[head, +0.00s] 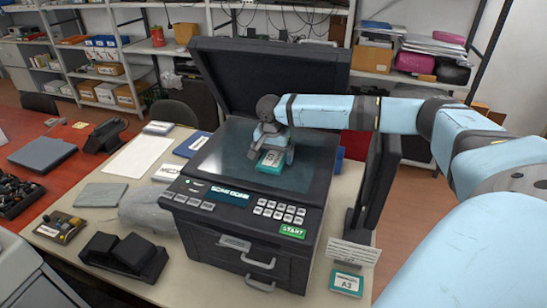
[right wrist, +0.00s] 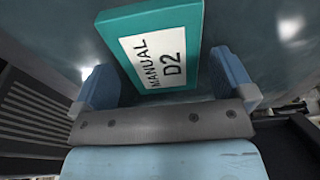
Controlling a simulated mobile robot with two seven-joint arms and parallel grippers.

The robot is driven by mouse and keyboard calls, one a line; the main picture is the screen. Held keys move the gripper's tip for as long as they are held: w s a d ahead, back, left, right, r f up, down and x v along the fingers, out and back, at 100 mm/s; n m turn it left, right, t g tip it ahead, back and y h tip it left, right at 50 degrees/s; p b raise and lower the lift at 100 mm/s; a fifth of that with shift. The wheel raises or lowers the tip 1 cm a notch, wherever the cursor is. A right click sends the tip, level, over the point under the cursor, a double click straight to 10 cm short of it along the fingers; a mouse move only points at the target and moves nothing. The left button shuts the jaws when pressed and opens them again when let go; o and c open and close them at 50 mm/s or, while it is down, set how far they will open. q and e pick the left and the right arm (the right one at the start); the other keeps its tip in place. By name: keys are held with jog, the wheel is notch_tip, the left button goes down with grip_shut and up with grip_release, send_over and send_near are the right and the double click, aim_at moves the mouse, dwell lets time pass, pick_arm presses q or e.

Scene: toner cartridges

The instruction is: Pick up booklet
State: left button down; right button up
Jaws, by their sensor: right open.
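A teal booklet (head: 271,160) with a white label lies on the glass of the copier (head: 262,207). In the right wrist view the booklet (right wrist: 155,48) reads "MANUAL D2". My right gripper (head: 276,156) is over the glass at the booklet. In the right wrist view its two blue fingers (right wrist: 165,82) are apart, with the booklet's near end between them. I cannot tell whether either finger touches it. Another teal booklet (head: 346,282), marked A3, lies on the table at the right front of the copier. My left gripper is not in view.
The copier's lid (head: 265,83) stands open behind the glass. A dark upright panel (head: 375,180) stands to the copier's right. A small sign (head: 352,252) stands behind the A3 booklet. Papers, a blue binder (head: 192,144) and dark items crowd the table to the left.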

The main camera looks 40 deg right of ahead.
jog(key=shift+d+f, duration=0.1)
jog(key=shift+f, duration=0.4)
jog(key=c, duration=0.9)
jog(key=shift+r, duration=0.1)
jog(key=shift+c, duration=0.2)
